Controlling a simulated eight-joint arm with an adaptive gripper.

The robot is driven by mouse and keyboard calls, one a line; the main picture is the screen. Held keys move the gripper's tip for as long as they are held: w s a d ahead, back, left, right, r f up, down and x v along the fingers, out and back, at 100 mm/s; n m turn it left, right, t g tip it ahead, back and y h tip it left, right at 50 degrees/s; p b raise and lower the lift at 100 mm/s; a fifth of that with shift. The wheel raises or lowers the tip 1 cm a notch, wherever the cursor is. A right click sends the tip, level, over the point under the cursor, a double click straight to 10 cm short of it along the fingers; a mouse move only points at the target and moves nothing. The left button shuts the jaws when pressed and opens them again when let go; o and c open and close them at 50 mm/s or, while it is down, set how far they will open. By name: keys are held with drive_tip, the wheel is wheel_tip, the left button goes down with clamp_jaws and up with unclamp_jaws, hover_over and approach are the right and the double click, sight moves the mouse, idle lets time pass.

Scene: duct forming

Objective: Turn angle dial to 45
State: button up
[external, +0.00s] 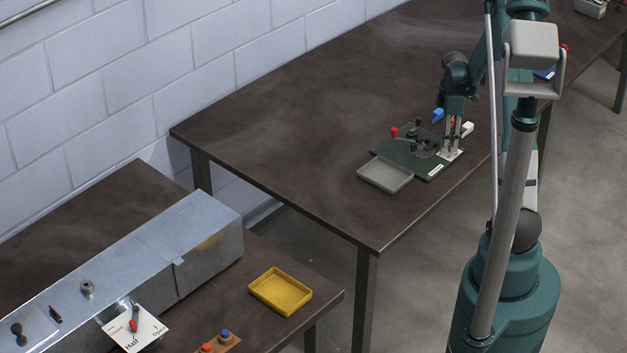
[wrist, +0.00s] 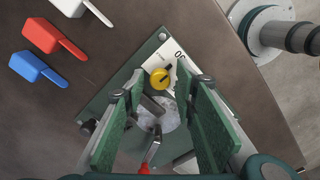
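The angle dial is a small yellow knob (wrist: 160,78) with a dark pointer mark, on a white scale plate (wrist: 174,62) at the edge of a green base board (wrist: 118,92). The scale's printing is only partly visible, so I cannot tell the dial's reading. My gripper (wrist: 168,84) is open above the board, with one finger on each side of the knob and gaps to it. In the external view my gripper (external: 451,148) points straight down over the white plate at the board's right side. The knob is hidden there.
A blue-handled tool (wrist: 35,68) and a white-handled tool (wrist: 68,8) lie beside the board. Metal forming parts (wrist: 155,118) and a red-tipped lever (wrist: 145,168) sit close to the fingers.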

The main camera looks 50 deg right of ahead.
drive_tip(key=c, duration=0.7)
drive_tip(key=shift+o, duration=0.2)
drive_tip(key=shift+m, duration=0.4)
drive_tip(key=m+b, duration=0.2)
drive_tip(key=shift+m, duration=0.3)
drive_tip(key=m+b, duration=0.1)
drive_tip(key=m, duration=0.3)
drive_tip(key=shift+b, duration=0.3)
drive_tip(key=m+b, duration=0.1)
drive_tip(key=m, duration=0.4)
drive_tip(key=shift+m, duration=0.4)
drive_tip(key=m+b, duration=0.1)
drive_tip(key=m, duration=0.3)
drive_tip(key=shift+m, duration=0.4)
